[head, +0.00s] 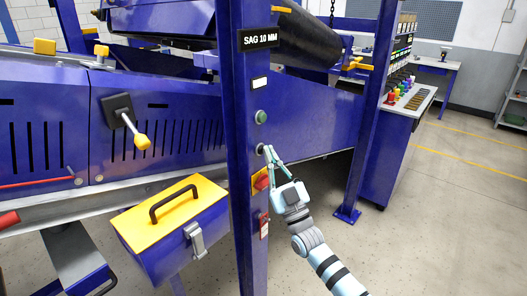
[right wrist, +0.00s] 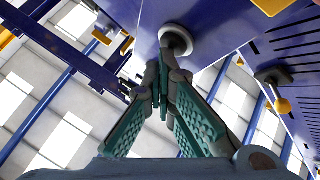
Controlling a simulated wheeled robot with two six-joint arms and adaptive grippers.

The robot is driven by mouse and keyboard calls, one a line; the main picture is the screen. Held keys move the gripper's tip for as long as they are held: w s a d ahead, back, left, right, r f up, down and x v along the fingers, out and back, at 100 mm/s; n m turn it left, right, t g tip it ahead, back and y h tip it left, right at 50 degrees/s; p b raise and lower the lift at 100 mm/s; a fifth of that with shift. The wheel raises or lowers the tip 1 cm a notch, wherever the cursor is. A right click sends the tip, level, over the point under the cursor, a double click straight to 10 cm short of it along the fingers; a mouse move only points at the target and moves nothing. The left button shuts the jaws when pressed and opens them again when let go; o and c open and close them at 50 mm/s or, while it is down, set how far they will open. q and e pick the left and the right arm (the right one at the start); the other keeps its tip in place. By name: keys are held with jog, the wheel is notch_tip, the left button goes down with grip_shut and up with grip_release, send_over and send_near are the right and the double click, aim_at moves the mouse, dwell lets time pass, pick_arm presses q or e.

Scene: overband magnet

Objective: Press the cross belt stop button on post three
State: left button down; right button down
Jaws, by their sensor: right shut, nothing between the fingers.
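A blue post (head: 245,140) with a "SAG 10 MM" sign stands mid-picture in the head view. It carries a green button (head: 261,116) and, below that, a round button (head: 260,149) partly hidden by my fingertips. My right gripper (head: 268,150) is shut and empty, with its tips at the lower button. In the right wrist view, the shut fingertips (right wrist: 166,62) are right by a round pale-rimmed button (right wrist: 177,37). Whether they touch it or press it in, I cannot tell. No post number is readable. My left gripper is not in view.
A red and yellow switch (head: 261,181) sits on the post just below my fingertips, near the gripper. A blue toolbox with a yellow lid (head: 160,225) is left of the post. A second blue post (head: 368,130) stands to the right. Open floor (head: 440,220) lies at right.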

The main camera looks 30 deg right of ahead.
jog(key=shift+s+d+p, duration=0.25)
jog(key=shift+s+p, duration=0.3)
jog(key=shift+s, duration=0.2)
jog(key=s+p, duration=0.2)
jog(key=s+d+p, duration=0.1)
jog(key=s, duration=0.1)
jog(key=shift+s+d+p, duration=0.2)
jog(key=shift+s+p, duration=0.15)
jog(key=shift+s, duration=0.05)
jog(key=shift+w, duration=0.1)
dwell(0.3)
